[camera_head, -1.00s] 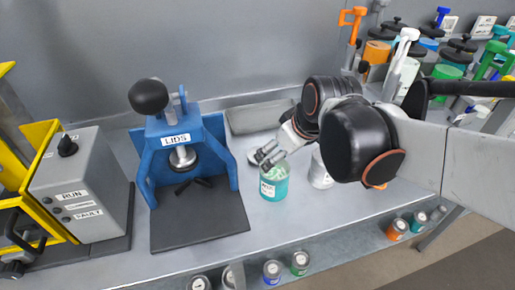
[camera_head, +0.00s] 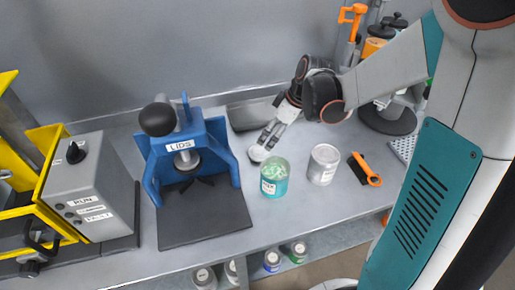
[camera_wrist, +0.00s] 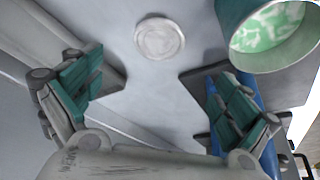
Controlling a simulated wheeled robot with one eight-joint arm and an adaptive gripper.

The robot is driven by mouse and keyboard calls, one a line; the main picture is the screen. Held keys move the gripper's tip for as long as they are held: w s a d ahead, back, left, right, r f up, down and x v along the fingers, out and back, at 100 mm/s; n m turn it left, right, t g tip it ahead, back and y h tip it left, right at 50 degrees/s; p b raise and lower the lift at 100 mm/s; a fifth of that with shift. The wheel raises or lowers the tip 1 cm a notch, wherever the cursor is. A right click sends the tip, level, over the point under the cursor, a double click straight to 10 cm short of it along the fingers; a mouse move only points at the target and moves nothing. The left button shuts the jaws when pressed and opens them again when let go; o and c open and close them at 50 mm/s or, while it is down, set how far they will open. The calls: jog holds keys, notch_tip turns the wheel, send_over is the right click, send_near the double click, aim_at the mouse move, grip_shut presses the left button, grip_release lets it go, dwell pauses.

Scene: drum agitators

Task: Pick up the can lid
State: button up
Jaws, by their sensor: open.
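The can lid (camera_wrist: 159,38) is a pale round disc lying flat on the bench. In the wrist view it lies ahead of my open gripper (camera_wrist: 158,105), roughly centred between the two green-padded fingers and apart from them. In the head view the lid (camera_head: 257,154) shows behind and left of a teal can (camera_head: 275,180) with green and white contents and no lid on it. My gripper (camera_head: 268,136) is open and empty, with its fingers pointing down at the lid. Whether a fingertip touches the bench cannot be told.
The blue LIDS press (camera_head: 188,150) stands left of the lid. A grey tray (camera_head: 250,115) sits behind. The teal can is close beside the lid.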

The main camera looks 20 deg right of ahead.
jog(key=b, duration=0.1)
send_over(261, 152)
jog(key=s+d, duration=0.2)
jog(key=f, duration=0.5)
jog(key=shift+w+a+f, duration=0.15)
jog(key=shift+w+a, duration=0.05)
jog(key=shift+b+x, duration=1.3)
jog(key=shift+x, duration=1.3)
jog(key=shift+d, duration=0.15)
jog(key=c, duration=0.9)
